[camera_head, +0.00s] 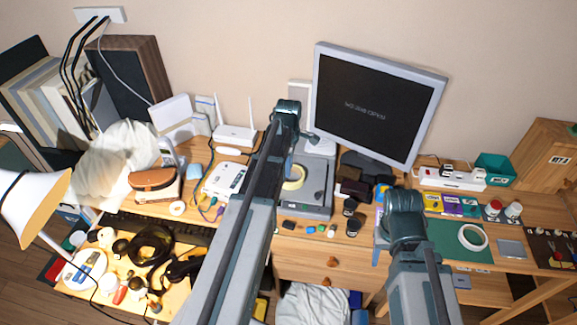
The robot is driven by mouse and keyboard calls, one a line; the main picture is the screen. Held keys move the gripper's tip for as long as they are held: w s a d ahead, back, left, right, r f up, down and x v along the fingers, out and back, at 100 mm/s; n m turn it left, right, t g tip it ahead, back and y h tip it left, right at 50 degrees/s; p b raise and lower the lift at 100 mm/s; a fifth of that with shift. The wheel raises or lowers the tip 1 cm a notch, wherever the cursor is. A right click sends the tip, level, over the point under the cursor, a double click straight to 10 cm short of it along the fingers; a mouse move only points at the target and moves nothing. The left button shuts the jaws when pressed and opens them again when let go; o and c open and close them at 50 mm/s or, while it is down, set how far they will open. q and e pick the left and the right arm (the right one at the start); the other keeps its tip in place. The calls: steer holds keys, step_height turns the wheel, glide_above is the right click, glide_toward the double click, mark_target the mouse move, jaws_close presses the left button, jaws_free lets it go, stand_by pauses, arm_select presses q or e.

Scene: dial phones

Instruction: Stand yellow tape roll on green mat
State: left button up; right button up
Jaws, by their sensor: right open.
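A pale yellow tape roll (297,180) shows on the grey flat device in the middle of the desk, partly hidden by my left arm. My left gripper (288,168) is mostly hidden behind its own arm, close beside the roll; its fingers and any contact cannot be made out. The green mat (450,252) lies on the right part of the desk. A white tape roll (472,237) lies flat on it. My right gripper (381,246) is open near the mat's left edge, largely hidden by its arm.
A monitor (375,105) stands behind the middle. Small dark jars (352,226) stand between the grey device (307,208) and the mat. Yellow and purple packs (452,205) line the mat's back edge. White-capped bottles (513,211) stand to its right. The mat's front part is bare.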

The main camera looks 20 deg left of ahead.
arm_select(q)
step_height(320, 180, down, 8)
steer(key=b, duration=0.7)
steer(key=shift+r, duration=0.15)
steer(key=shift+r, duration=0.1)
jaws_close()
steer(key=shift+r, duration=0.15)
steer(key=shift+r+p, duration=2.35)
steer(key=shift+p, duration=0.25)
